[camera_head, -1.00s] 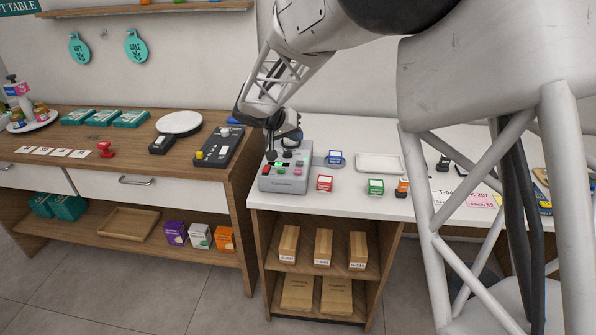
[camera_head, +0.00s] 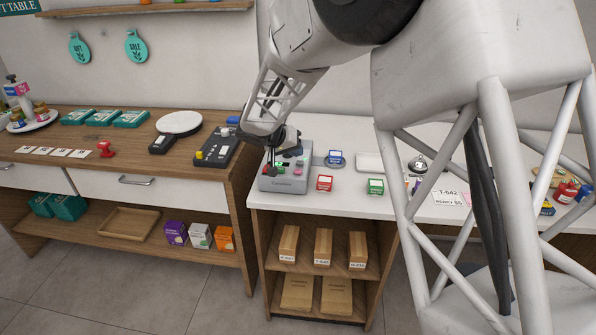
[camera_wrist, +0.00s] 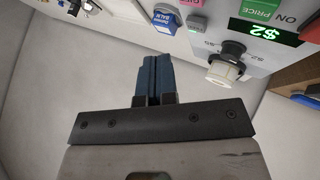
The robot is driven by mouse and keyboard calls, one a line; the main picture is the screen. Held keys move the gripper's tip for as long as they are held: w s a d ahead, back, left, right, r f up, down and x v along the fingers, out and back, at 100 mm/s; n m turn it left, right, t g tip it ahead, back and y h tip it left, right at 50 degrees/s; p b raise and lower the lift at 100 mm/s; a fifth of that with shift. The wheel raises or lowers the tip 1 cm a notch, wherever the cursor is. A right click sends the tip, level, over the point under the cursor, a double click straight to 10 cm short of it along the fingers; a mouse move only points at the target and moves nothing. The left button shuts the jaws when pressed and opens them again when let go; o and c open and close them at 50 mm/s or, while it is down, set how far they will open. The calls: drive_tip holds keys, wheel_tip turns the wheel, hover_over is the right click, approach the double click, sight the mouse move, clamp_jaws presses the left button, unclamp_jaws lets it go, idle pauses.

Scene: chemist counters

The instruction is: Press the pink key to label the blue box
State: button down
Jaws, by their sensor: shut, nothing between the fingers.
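The grey label machine (camera_head: 284,185) stands at the left end of the white counter. Its pink key (camera_head: 299,169) shows on the right of its top, with a green key (camera_head: 283,170) beside it. My gripper (camera_head: 271,160) is shut and empty over the machine's left part; the arm hides some controls. In the wrist view the shut fingertips (camera_wrist: 154,75) point towards the blue box (camera_wrist: 166,19). A pink key (camera_wrist: 191,3) is cut by the top edge. A white-capped knob (camera_wrist: 226,70) is near the fingers.
A red box (camera_head: 324,183) and a green box (camera_head: 375,186) stand on the white counter right of the machine. A white tray (camera_head: 369,163) lies behind them. A dark device with a yellow key (camera_head: 199,155) is on the wooden counter to the left. The machine's display (camera_wrist: 262,32) reads $2.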

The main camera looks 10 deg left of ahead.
sight(297, 170)
drive_tip(key=shift+f, duration=1.7)
drive_tip(key=shift+f, duration=0.15)
idle(0.8)
drive_tip(key=shift+f, duration=0.25)
